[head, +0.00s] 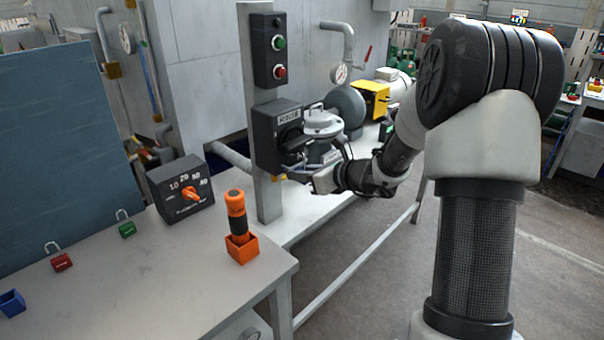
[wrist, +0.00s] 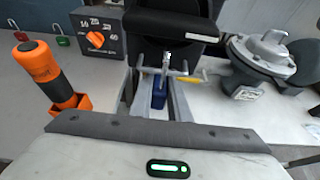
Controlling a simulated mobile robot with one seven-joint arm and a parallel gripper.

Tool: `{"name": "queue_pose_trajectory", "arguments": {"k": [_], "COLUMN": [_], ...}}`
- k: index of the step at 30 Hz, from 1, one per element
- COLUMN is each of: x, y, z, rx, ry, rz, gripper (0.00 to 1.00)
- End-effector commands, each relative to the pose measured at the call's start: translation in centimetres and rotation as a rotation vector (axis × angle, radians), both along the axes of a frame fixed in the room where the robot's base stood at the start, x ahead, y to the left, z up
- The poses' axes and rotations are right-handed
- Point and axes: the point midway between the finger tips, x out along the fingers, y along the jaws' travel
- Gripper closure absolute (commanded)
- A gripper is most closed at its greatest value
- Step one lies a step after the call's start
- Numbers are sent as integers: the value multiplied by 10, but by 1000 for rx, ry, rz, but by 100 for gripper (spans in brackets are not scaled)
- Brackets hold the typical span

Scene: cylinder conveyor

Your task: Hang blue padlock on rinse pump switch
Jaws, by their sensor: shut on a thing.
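The blue padlock (wrist: 158,96) is between my gripper's fingers in the wrist view, its metal shackle (wrist: 167,60) pointing up. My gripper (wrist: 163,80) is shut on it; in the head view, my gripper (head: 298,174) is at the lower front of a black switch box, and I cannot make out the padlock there. This box (head: 264,135), with a black rotary handle (head: 296,144) and small label, is on a grey post. In the wrist view the switch handle (wrist: 160,22) is just above the shackle. I cannot tell whether the shackle passes through or touches the switch.
A push-button box (head: 268,48) is above the switch on the post (head: 268,200). A grey valve (head: 322,130) stands close right. A dial box (head: 182,190), an orange-handled tool (head: 236,212) in an orange holder, green (head: 127,226) and red (head: 61,262) padlocks are left.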

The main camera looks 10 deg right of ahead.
Motion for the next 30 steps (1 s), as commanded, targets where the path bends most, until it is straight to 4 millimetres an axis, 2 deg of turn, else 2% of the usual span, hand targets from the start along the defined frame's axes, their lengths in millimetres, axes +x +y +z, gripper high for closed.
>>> {"name": "queue_pose_trajectory", "arguments": {"k": [1, 30], "x": [5, 13], "y": [6, 15], "z": [7, 7], "rx": [7, 12], "ry": [-15, -14], "rz": [6, 9], "gripper": [100, 100]}}
